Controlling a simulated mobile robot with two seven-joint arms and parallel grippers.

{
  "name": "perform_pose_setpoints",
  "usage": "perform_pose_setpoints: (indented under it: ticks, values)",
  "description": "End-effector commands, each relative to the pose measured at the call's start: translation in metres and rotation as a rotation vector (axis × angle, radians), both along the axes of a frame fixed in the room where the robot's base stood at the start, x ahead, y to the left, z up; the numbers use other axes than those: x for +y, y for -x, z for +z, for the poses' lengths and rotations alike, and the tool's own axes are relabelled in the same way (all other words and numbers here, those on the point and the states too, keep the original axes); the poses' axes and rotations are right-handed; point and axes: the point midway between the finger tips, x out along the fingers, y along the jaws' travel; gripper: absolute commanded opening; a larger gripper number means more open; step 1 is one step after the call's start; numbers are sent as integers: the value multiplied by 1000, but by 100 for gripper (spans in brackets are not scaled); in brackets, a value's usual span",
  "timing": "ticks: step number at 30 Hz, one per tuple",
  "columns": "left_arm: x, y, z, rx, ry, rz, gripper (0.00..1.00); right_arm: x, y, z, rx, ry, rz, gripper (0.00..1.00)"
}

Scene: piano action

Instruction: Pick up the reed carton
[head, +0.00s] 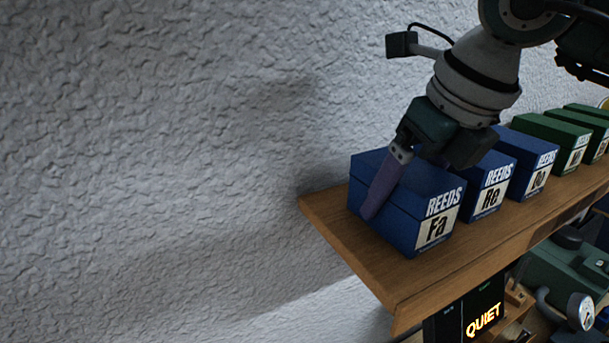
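A blue reed carton labelled "REEDS Fa" (425,205) stands upright near the left end of a wooden shelf (375,265). My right gripper (388,180) points down over this carton from above. One purple-grey finger shows against the carton's left side and top edge. The other finger is hidden, so I cannot tell whether the gripper is closed on the carton. The carton appears to rest on the shelf. My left gripper is out of view.
More blue cartons, "Re" (490,189) and another (535,165), stand close to the right, then several green ones (552,135). A textured grey wall (150,150) lies behind. A lit "QUIET" sign (484,319) and a green machine (565,275) sit below the shelf.

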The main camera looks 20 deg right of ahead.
Motion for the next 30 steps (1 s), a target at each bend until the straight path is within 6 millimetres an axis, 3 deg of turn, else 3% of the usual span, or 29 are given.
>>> perform_pose_setpoints:
  ticks: [2,18,26,30]
  values:
    - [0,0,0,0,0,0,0,0,0,0,0,0,0,67]
    - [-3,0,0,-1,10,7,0,0,0,0,1,0,0,7]
    - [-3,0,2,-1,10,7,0,-1,-1,3,-2,-1,-1,5]
    - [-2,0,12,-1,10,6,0,-7,-3,20,-3,0,-4,5]
